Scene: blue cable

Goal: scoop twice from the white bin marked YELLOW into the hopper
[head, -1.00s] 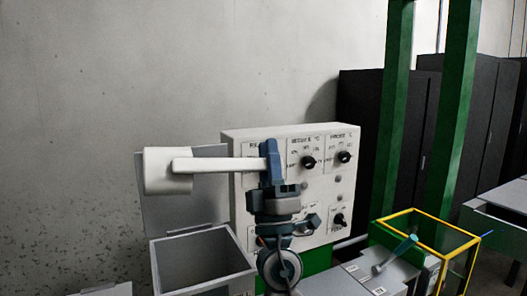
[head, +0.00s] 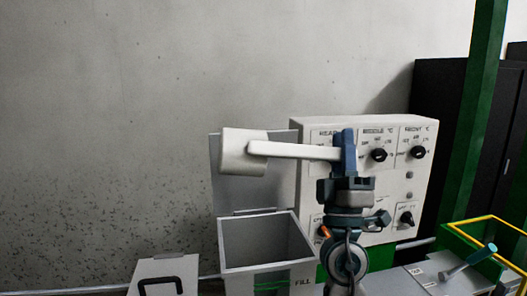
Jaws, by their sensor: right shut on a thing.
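My right gripper (head: 347,155) is shut on the handle of a white scoop (head: 244,153). I cannot make out a white bin marked YELLOW in this view. My left gripper is not in view.
A white control panel (head: 308,170) with black knobs stands close behind my right gripper. A white lidded box with a black handle (head: 160,270) is at the lower left. A yellow-edged green box (head: 490,232) and a teal-handled tool (head: 470,262) are at the right.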

